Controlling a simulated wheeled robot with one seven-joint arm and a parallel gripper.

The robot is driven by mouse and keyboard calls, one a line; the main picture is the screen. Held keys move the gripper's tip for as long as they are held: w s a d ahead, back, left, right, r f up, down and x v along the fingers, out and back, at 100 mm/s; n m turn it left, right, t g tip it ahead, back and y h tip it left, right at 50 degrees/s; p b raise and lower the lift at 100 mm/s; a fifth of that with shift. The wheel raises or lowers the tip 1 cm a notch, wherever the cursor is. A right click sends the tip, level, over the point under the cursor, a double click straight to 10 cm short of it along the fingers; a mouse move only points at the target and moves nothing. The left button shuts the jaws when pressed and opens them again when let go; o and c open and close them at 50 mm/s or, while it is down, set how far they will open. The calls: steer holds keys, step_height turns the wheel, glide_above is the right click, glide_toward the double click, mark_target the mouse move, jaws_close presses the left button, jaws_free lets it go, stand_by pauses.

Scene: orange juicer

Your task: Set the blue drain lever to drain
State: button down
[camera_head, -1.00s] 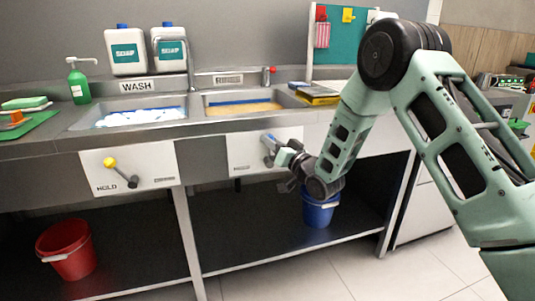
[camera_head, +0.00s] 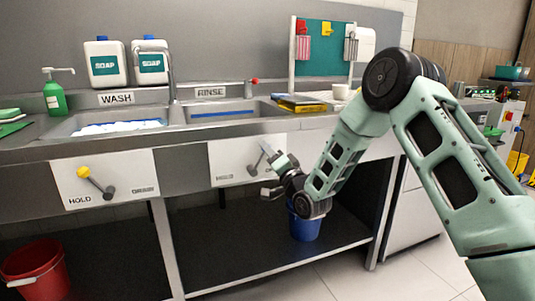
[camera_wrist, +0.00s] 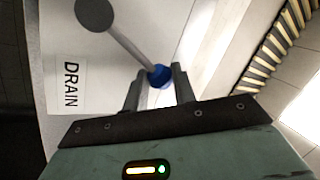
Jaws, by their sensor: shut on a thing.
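The blue drain lever shows in the wrist view, its blue knob (camera_wrist: 160,76) at the end of a grey rod running from a round grey pivot (camera_wrist: 95,13). My gripper (camera_wrist: 158,82) has a finger on either side of the knob and is shut on it. The rod slants from the pivot toward the side of the panel with the DRAIN label (camera_wrist: 69,85). In the head view my gripper (camera_head: 272,160) is at the white panel (camera_head: 226,168) under the rinse sink and hides the knob. The rod points up and right, away from HOLD.
A yellow-knobbed lever (camera_head: 93,180) on the left panel points toward HOLD. A blue bucket (camera_head: 303,226) stands on the lower shelf behind my wrist, and a red bucket (camera_head: 38,272) is at left.

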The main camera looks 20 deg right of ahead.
steer(key=shift+f, duration=0.1)
steer(key=c, duration=1.1)
jaws_free()
steer(key=shift+c, duration=0.2)
steer(key=v, duration=1.7)
steer(key=shift+s+b, duration=0.2)
steer(key=shift+b, duration=0.25)
steer(key=shift+d, duration=0.1)
